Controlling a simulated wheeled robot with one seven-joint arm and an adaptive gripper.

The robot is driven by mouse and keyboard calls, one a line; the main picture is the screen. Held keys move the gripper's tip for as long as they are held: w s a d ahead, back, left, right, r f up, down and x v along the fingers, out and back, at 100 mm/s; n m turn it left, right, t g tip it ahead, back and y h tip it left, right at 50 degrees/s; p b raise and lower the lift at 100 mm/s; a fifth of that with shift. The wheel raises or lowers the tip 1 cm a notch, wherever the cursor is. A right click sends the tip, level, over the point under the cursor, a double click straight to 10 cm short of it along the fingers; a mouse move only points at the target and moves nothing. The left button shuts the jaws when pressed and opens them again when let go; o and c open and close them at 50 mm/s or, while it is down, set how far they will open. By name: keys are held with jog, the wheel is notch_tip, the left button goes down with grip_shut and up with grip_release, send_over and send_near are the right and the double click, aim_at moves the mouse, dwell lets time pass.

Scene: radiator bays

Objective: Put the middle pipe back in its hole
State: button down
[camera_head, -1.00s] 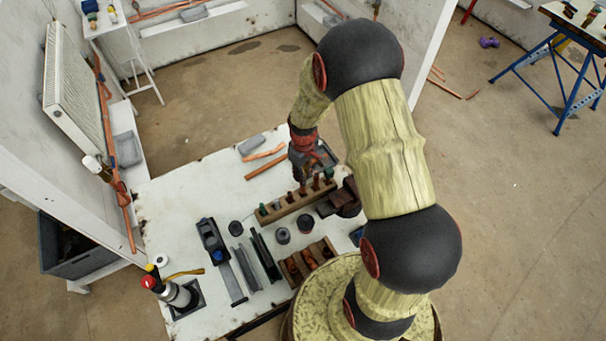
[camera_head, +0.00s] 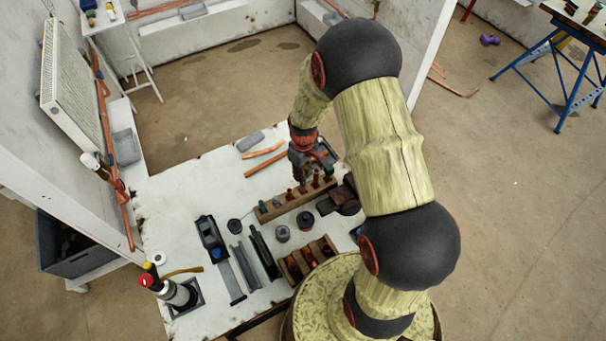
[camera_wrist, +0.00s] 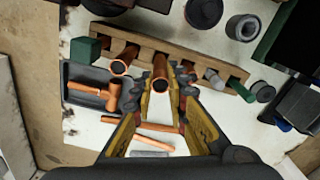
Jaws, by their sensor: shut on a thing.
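A long wooden rack with holes (camera_head: 268,214) lies on the white bench and also shows in the wrist view (camera_wrist: 185,52). Several short pieces stand in or at it. My gripper (camera_wrist: 168,88) is shut on a copper pipe (camera_wrist: 160,72), its yellow fingers on either side. The pipe's open end faces the wrist camera and its far end meets the rack's line; I cannot tell whether it is in a hole. A second copper pipe (camera_wrist: 124,60) stands just left of it. In the head view my gripper (camera_head: 301,172) is over the rack's far side, its tips partly hidden.
A green block (camera_wrist: 85,50) and a grey tray (camera_wrist: 85,80) with copper fittings lie close by in the wrist view. Loose copper pipes (camera_head: 264,163) lie behind the rack. Dark rails (camera_head: 263,252) and a wooden box (camera_head: 306,258) stand in front.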

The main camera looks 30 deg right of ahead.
jog(key=shift+f, duration=0.1)
jog(key=shift+f+b, duration=0.95)
jog(key=shift+f, duration=0.35)
jog(key=shift+f+b, duration=0.3)
jog(key=shift+f, duration=0.15)
jog(key=c, duration=1.7)
grip_release()
jog(key=shift+r, duration=0.1)
